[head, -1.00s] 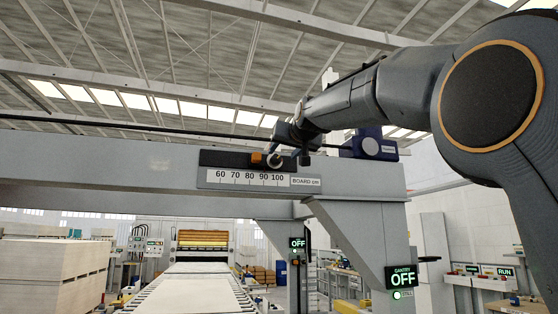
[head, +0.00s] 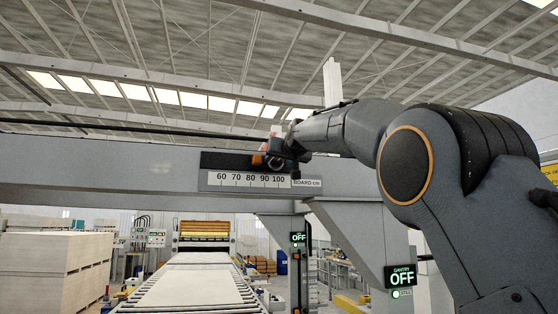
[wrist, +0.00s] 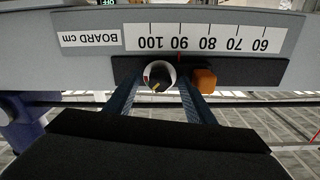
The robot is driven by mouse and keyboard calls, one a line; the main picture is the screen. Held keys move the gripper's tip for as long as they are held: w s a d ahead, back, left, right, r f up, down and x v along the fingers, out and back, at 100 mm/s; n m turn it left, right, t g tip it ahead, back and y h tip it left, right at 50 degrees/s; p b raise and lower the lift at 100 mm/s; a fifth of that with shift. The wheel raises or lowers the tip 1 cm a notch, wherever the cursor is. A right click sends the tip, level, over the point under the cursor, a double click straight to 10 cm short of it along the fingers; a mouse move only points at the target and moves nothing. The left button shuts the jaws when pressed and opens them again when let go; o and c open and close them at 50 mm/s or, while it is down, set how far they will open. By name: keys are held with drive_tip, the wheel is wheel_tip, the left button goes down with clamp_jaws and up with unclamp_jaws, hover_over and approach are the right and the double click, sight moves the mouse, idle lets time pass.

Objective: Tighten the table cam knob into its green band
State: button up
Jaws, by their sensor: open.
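My gripper (wrist: 160,88) is open, with one finger on each side of the knob. I cannot tell whether the fingers touch it. In the head view my gripper (head: 281,158) is at the right end of the strip and mostly hides the knob. An orange block (wrist: 203,81) sits on the strip beside the knob, close to one finger.
A board scale (head: 248,181) marked 60 to 100 runs under the strip, upside down in the wrist view. The gantry beam (head: 100,172) crosses the head view. A lit OFF sign (head: 401,277) hangs on the gantry leg. A roller conveyor (head: 190,290) lies below.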

drive_tip(key=c, duration=1.1)
drive_tip(key=shift+o, duration=0.2)
drive_tip(key=shift+m+p, duration=0.35)
drive_tip(key=shift+m, duration=0.75)
drive_tip(key=o, duration=1.1)
drive_tip(key=shift+c, duration=0.2)
drive_tip(key=b+v, duration=0.4)
drive_tip(key=v, duration=0.3)
drive_tip(key=shift+s+b, duration=0.3)
drive_tip(key=shift+s, duration=0.1)
drive_tip(key=shift+d, duration=0.1)
